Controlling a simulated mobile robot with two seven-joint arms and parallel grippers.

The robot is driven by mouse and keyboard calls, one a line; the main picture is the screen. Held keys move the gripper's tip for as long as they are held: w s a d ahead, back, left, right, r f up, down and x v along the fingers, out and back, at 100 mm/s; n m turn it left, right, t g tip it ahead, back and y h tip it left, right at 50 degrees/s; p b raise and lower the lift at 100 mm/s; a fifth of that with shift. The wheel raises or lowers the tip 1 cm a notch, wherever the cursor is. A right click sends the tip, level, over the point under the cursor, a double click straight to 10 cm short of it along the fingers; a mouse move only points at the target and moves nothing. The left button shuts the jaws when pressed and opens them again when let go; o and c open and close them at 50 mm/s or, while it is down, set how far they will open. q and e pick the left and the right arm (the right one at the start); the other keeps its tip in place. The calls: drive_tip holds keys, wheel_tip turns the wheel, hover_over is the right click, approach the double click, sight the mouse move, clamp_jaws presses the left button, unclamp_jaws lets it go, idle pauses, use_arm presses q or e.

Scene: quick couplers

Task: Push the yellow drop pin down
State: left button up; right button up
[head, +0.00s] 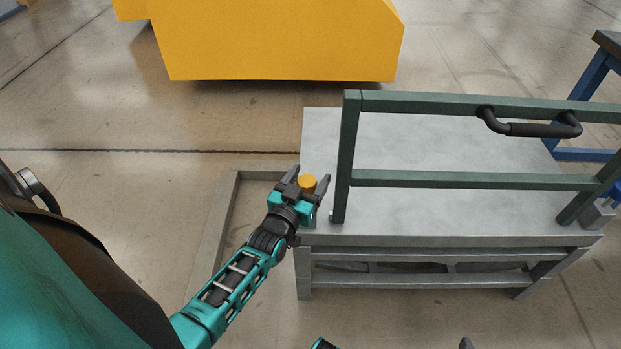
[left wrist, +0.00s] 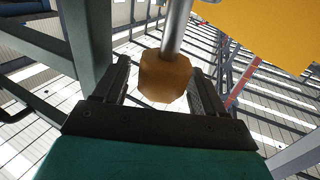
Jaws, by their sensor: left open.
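The yellow drop pin shows in the head view as a round yellow knob (head: 307,184) at the left end of the grey table. In the left wrist view the knob (left wrist: 165,76) is orange-yellow and sits on a bare metal rod (left wrist: 176,28). My left gripper (head: 308,178) is open, with one finger on each side of the knob. In the left wrist view its fingers (left wrist: 163,88) stand apart, with gaps between them and the knob. Of my right arm only small parts show at the bottom edge of the head view.
A green frame (head: 349,150) with a black handle (head: 540,129) stands on the grey table (head: 430,215), close to the right of my left gripper. A low grey rail (head: 215,225) lies to the left. A large yellow block (head: 280,40) stands behind on open floor.

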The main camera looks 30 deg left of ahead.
use_arm(q)
drive_tip(key=shift+w+a, duration=0.1)
drive_tip(key=shift+w, duration=0.5)
